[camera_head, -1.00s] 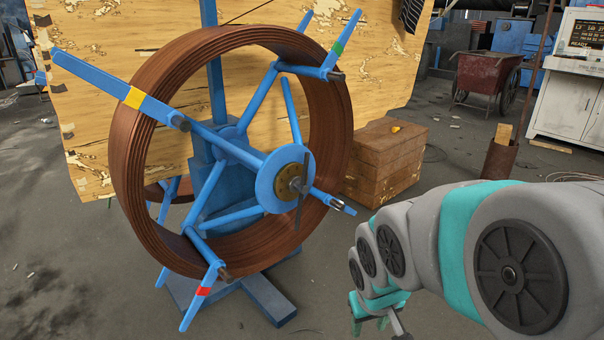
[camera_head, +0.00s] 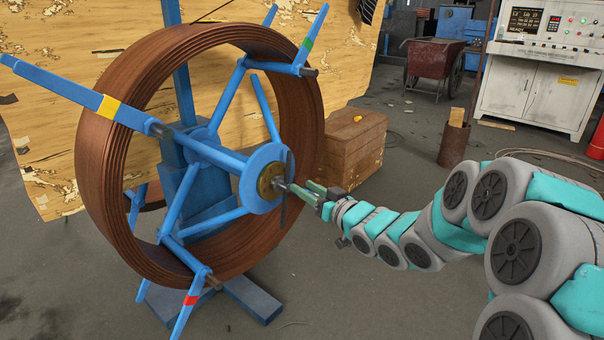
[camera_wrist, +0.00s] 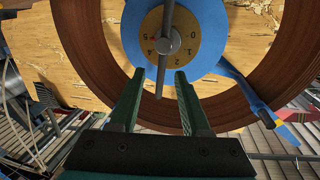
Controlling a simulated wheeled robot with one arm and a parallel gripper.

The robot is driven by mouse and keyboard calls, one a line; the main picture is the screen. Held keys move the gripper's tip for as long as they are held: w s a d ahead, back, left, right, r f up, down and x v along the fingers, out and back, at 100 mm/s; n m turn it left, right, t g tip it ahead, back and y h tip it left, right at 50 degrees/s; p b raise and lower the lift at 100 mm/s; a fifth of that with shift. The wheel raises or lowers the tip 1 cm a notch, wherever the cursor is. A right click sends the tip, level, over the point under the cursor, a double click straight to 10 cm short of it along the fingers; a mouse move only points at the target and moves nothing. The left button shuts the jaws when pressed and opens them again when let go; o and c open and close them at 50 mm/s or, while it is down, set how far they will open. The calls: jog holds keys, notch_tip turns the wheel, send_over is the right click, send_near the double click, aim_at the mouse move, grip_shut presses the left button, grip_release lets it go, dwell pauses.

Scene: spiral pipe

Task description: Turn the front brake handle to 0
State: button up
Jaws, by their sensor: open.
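The front brake handle (camera_head: 284,205) is a dark grey bar across the hub of the spiral pipe reel, roughly upright in the head view. In the wrist view the handle (camera_wrist: 166,20) runs nearly vertically over a yellow numbered dial (camera_wrist: 182,25). The 0 is at the dial's right and a red-marked 5 at its left; the handle's lower end points down between them. My gripper (camera_head: 301,188) is open in front of the hub. In the wrist view its green fingers (camera_wrist: 160,75) lie either side of the handle's lower end, apart from it; their depth is unclear.
The blue reel arms (camera_head: 200,150) and the copper-brown coil (camera_head: 110,180) surround the hub. A blue spoke (camera_wrist: 240,88) extends right of the fingers in the wrist view. A wooden crate (camera_head: 350,150) stands behind my gripper. Grey floor lies open in front.

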aim_at(288, 182)
jog(key=shift+y, duration=0.3)
jog(key=x, duration=0.8)
jog(key=shift+s+r+p, duration=0.1)
jog(key=shift+r+p, duration=0.2)
jog(key=shift+p, duration=0.05)
grip_shut()
dwell(0.9)
